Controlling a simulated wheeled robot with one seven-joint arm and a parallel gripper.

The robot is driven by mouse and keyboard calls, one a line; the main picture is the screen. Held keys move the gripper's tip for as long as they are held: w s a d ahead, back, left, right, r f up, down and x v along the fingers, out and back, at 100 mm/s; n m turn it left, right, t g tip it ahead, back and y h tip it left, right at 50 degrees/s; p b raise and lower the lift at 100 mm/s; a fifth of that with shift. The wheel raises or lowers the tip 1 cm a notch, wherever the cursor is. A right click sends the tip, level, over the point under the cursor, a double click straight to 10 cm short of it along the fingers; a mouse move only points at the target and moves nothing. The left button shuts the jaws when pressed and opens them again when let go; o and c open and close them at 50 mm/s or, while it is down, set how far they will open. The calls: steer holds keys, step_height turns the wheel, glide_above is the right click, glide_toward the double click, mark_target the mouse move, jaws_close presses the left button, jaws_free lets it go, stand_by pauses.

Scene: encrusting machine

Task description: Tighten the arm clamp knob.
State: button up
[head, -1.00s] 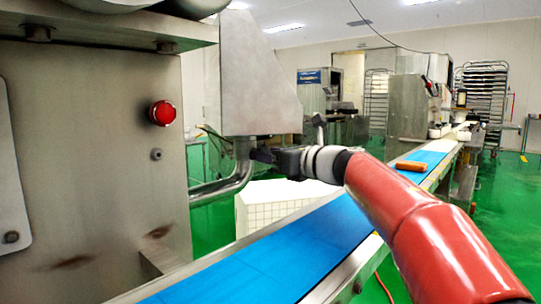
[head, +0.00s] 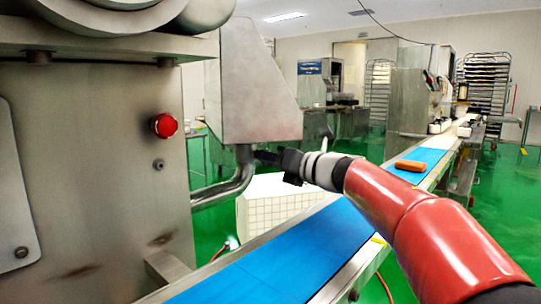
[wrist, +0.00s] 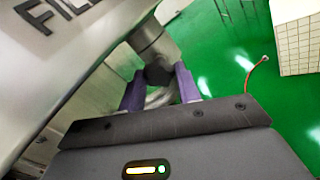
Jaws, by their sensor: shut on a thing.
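The arm clamp knob (wrist: 158,75) is a small dark knob at the lower end of a grey metal pipe (wrist: 148,38) in the wrist view. My gripper (wrist: 160,86) has its two purple fingers on either side of the knob and is shut on it. In the head view my gripper (head: 266,157) reaches from the right to the pipe below the grey hopper (head: 255,85). The knob cannot be made out there, behind or between the fingers.
A steel machine body with a red button (head: 164,125) stands at the left. A white tiled box (head: 270,207) stands behind the belt.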

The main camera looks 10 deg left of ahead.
steer(key=o, duration=1)
steer(key=v, duration=0.8)
steer(key=shift+b, duration=0.4)
